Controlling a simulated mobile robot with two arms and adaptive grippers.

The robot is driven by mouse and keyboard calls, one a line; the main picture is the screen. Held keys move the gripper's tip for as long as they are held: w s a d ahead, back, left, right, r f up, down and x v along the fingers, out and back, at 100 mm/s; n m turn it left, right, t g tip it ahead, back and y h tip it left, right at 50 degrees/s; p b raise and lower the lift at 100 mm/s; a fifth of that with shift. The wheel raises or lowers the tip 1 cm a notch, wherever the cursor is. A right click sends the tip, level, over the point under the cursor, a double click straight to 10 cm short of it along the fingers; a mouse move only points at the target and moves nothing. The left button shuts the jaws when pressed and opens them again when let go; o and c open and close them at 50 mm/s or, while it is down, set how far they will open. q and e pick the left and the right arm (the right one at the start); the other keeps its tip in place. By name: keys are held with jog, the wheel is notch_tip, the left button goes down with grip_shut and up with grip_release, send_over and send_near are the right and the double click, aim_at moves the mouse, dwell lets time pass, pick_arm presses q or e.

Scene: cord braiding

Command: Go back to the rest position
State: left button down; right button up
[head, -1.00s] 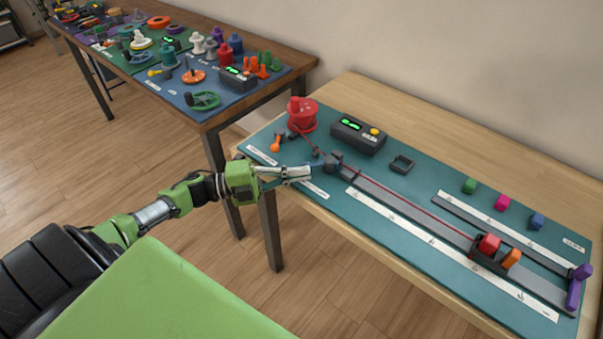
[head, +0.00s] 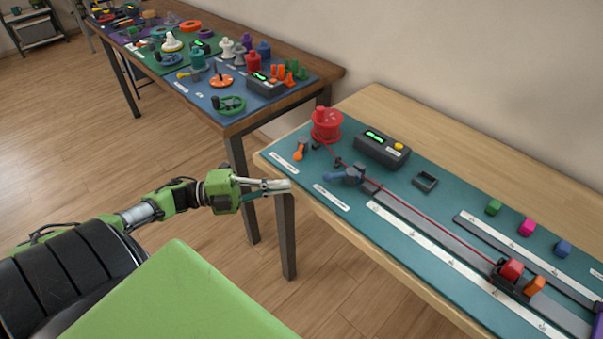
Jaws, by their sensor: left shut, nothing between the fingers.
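My left gripper (head: 287,187) is shut and empty at the left front edge of the near table, with its arm coming in from the left. A blue-grey lever or clamp (head: 346,175) sits at the near end of the dark rail, to the right of the gripper and apart from it. A red cord (head: 430,222) runs from the red spool (head: 327,125) past the clamp along the rail to a carriage with a red block (head: 511,269) and an orange block (head: 534,285). My right gripper is not in view.
The teal mat (head: 408,277) also carries a dark box with a green display (head: 382,149), a small dark square frame (head: 425,181) and green, pink and blue blocks. A second table (head: 235,119) with spools and tools stands at the back left. Open floor lies left.

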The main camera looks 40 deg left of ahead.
pick_arm(q)
jog(key=a+f+n+t+y, duration=0.1)
jog(key=a+f+n+y, duration=0.25)
jog(key=f, duration=0.35)
jog(key=a+f+n+t+y, duration=0.2)
jog(key=a+f+n+y, duration=0.1)
jog(key=f+n, duration=0.25)
jog(key=s+f+n+g+y, duration=0.2)
jog(key=s+f+n+y, duration=0.1)
jog(key=f, duration=0.6)
jog(key=s+f+n+g+y, duration=0.1)
jog(key=s+f+n+y, duration=0.3)
jog(key=f, duration=0.6)
jog(key=s+d+f+n+g+y+p, duration=0.1)
jog(key=s+d+f+n+g, duration=0.4)
jog(key=s+f, duration=0.75)
jog(key=s+d+f+n+g, duration=0.1)
jog(key=s+d+f+g, duration=0.2)
jog(key=s+d, duration=0.4)
jog(key=s+d+f+n+g, duration=0.1)
jog(key=s+d+f+g, duration=0.2)
jog(key=s+d+f, duration=0.3)
jog(key=s+d, duration=0.2)
jog(key=s, duration=0.2)
jog(key=shift+s, duration=0.2)
